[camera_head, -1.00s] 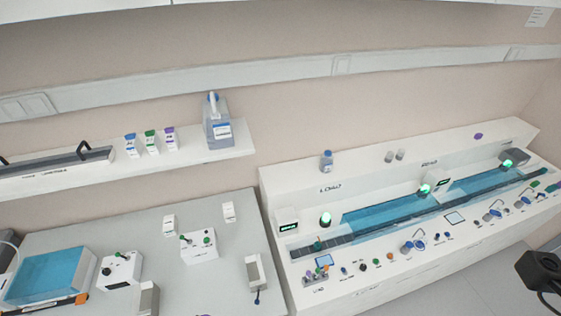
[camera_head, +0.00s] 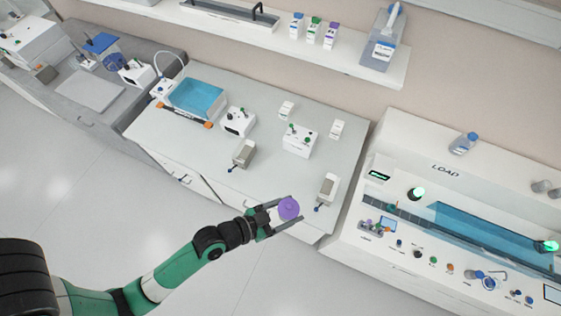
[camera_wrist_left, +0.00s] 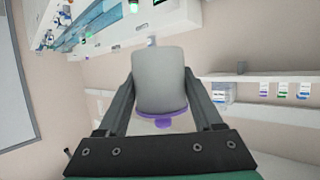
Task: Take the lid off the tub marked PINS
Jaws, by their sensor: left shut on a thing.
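My left gripper (camera_head: 283,211) is shut on a small tub with a purple lid (camera_head: 288,208), held in the air over the front part of the grey bench. In the left wrist view the tub's plain pale grey body (camera_wrist_left: 160,80) sits between the two fingers, with its purple lid (camera_wrist_left: 163,121) on the lower side of the picture. The lid appears to be on the tub. No lettering shows on the side that faces the wrist camera, so I cannot tell its mark. My right gripper is not in view.
The grey bench (camera_head: 262,100) holds a blue-topped tray (camera_head: 196,97), small white boxes with knobs (camera_head: 299,141) and grey blocks (camera_head: 327,190). A shelf (camera_head: 250,29) above carries several bottles. The LOAD console (camera_head: 400,165) stands at the right. Open floor lies in front of the bench.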

